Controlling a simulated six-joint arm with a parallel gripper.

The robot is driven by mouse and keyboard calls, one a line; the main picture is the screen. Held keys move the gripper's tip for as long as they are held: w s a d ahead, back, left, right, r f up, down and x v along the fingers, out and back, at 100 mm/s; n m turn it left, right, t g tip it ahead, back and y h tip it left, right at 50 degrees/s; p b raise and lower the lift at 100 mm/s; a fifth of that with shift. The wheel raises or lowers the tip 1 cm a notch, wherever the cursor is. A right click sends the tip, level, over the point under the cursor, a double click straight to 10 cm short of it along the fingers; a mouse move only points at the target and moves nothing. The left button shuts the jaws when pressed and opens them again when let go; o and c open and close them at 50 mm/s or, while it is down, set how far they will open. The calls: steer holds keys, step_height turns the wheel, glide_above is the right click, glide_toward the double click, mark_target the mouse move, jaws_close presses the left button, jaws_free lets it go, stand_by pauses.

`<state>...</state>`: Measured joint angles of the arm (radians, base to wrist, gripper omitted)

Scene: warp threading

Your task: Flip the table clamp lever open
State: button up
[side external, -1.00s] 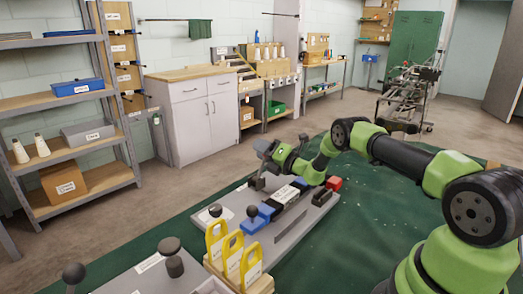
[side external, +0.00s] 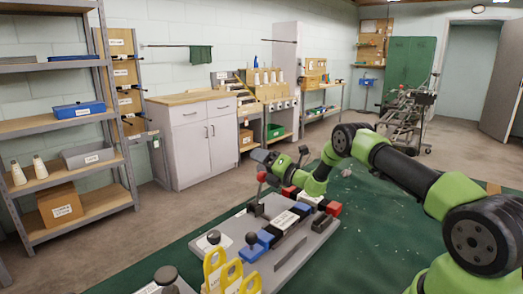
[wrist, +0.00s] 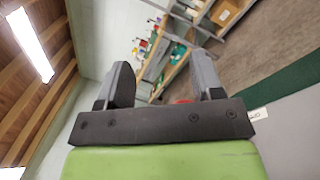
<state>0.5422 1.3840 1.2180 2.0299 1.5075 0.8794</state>
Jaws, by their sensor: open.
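My gripper (side external: 262,157) is above the far left end of the grey base plate (side external: 318,240). In the wrist view its two dark fingers (wrist: 163,75) are wide apart with nothing held between them. A dark clamp (side external: 257,209) sits on the plate below the gripper. A thin lever (side external: 261,188) seems to stand up from it, nearly upright, with its top just under the gripper. I cannot tell whether the lever touches the fingers. The clamp is not clearly seen in the wrist view.
Blue blocks (side external: 266,238), one with a black ball knob (side external: 252,240), and a red block (side external: 333,208) sit on the plate. Yellow looped tags (side external: 232,275) stand at the front. The green table top (side external: 375,230) is clear to the right.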

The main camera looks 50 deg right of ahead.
step_height(320, 180, up, 6)
steer(key=shift+f, duration=0.15)
